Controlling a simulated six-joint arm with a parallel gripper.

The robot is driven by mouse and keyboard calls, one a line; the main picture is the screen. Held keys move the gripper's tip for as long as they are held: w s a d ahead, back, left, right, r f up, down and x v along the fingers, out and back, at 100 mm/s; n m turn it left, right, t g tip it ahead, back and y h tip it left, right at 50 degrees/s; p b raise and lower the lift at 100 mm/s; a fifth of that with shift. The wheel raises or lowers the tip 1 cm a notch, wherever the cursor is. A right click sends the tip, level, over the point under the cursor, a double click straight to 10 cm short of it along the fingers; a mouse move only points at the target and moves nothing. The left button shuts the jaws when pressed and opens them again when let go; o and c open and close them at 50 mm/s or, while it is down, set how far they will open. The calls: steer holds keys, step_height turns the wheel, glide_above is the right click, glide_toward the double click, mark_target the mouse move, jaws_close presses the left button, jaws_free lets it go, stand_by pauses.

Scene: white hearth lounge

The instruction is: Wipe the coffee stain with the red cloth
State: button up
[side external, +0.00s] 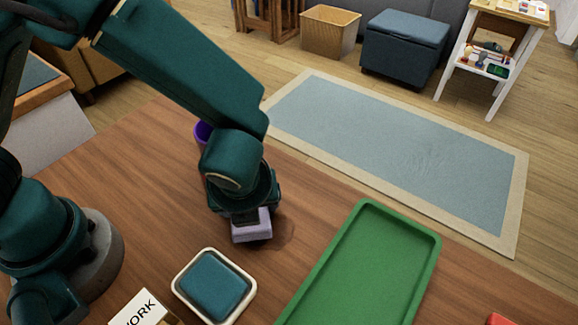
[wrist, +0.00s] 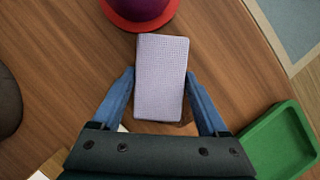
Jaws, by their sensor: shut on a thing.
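My gripper (side external: 246,212) is shut on a pale lavender, woven-looking block-shaped cloth or sponge (side external: 252,226). In the wrist view, the lavender piece (wrist: 160,75) lies between the blue fingers of the gripper (wrist: 161,84). In the side view it is low over the wooden table, at or near its surface; I cannot tell whether it touches. A brown coffee stain (side external: 283,234) shows as a darker patch beside and partly under it. A red item (side external: 503,320) is cut off at the bottom right corner; I cannot tell whether it is the red cloth.
A purple bowl or cup (wrist: 138,5) on a red saucer (wrist: 140,25) stands just beyond the held piece. A green tray (side external: 308,282) lies to the right. A white dish (side external: 180,290) with a blue pad (side external: 214,286) and a "WORK" sign (side external: 140,310) are in front.

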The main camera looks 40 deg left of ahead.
mark_target(266, 218)
steer(key=d, duration=0.3)
steer(key=shift+d+f, duration=0.1)
steer(key=shift+d, duration=2.25)
steer(key=shift+a, duration=3.9)
steer(key=shift+a+r, duration=0.1)
steer(key=shift+r, duration=4)
